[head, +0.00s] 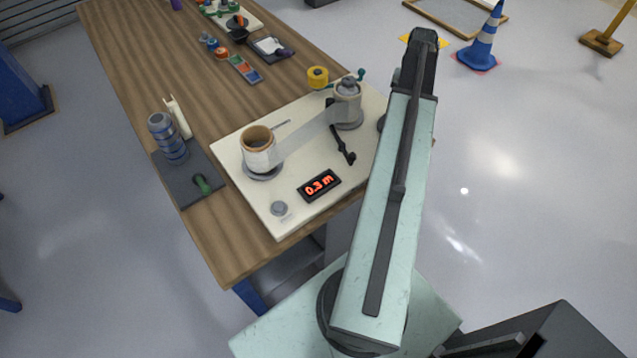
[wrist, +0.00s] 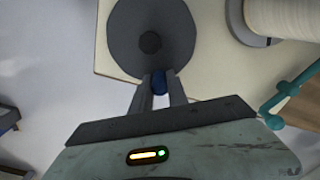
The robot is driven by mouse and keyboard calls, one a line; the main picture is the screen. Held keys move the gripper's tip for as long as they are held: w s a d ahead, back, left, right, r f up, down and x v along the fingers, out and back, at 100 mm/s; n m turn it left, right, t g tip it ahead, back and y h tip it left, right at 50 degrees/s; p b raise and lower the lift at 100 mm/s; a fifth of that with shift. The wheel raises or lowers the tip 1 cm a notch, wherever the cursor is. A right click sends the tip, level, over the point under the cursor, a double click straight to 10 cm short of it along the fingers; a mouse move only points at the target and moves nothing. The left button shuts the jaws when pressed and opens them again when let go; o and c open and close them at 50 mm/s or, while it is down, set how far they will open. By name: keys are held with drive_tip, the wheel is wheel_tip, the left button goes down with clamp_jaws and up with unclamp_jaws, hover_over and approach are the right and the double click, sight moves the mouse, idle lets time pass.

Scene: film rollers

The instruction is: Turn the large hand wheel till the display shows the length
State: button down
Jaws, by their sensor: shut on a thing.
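The large hand wheel is a dark grey disc (wrist: 127,30) with a darker hub (wrist: 150,42) in the wrist view. A blue knob (wrist: 159,84) sits near its rim at the bottom. My gripper (wrist: 160,80) is shut on this knob, one finger on each side. In the head view my arm covers nearly all of the wheel, with only a dark sliver (head: 381,123) showing, and my gripper is hidden. The display (head: 319,185) on the pale board (head: 236,170) reads 0.3 m in red.
A film strip (head: 300,136) runs between the left roller (head: 257,150) and the right roller (head: 347,105). A teal crank (wrist: 268,107) stands to the gripper's right in the wrist view. Open floor lies right of the table.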

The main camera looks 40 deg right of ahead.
drive_tip(key=shift+s, duration=0.1)
drive_tip(key=c, duration=2.2)
unclamp_jaws()
drive_tip(key=shift+w+a, duration=0.8)
drive_tip(key=shift+w, duration=0.05)
drive_tip(key=shift+d, duration=0.1)
